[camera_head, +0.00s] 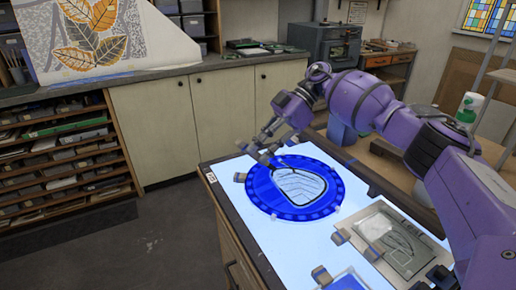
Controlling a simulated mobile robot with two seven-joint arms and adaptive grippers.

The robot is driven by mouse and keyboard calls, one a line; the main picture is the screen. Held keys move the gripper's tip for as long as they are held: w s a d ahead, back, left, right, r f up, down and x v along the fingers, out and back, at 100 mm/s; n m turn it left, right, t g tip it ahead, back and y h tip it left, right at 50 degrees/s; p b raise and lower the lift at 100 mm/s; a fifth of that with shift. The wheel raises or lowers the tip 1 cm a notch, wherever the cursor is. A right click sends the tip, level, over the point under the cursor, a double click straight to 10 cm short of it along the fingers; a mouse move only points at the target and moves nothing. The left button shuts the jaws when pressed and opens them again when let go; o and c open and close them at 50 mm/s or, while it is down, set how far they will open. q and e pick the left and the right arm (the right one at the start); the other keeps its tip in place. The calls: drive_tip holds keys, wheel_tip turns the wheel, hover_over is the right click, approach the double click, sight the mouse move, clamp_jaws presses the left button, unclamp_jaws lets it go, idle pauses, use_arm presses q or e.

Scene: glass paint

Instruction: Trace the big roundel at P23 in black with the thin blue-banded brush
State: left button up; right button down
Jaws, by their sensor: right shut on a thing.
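The big blue roundel (262,197) lies flat on the lit table top. Its pale centre has a thick black outline and several thin dark lines inside. My right gripper (266,147) is over the roundel's far edge, shut on what appears to be the thin brush. The brush is too small and too much covered by the fingers to make out its blue band or whether its tip touches the glass. A small white tag (211,177) sits at the table's left corner; its writing is too small to read. My left gripper is not in view.
A glass panel with dark lines (391,238) lies on the right of the light table (285,248). A blue piece (347,281) lies at the front edge. Small blocks (321,275) stand around them. Bare lit surface shows left and in front of the roundel.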

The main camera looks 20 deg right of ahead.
drive_tip(key=shift+w+d, duration=0.1)
drive_tip(key=shift+d, duration=1.2)
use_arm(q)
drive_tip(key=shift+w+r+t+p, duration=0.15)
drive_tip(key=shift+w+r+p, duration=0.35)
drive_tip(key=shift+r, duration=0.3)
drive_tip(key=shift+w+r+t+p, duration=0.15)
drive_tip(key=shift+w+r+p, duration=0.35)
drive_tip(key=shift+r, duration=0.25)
use_arm(e)
drive_tip(key=shift+s+d+f, duration=0.1)
drive_tip(key=shift+s+d, duration=1.35)
drive_tip(key=shift+s, duration=0.3)
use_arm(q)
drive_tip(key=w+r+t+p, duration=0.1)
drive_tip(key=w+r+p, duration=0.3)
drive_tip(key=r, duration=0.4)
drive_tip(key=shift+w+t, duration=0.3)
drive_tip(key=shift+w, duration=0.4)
use_arm(e)
drive_tip(key=s, duration=0.1)
drive_tip(key=s+a, duration=0.1)
drive_tip(key=s, duration=0.3)
drive_tip(key=shift+a, duration=0.3)
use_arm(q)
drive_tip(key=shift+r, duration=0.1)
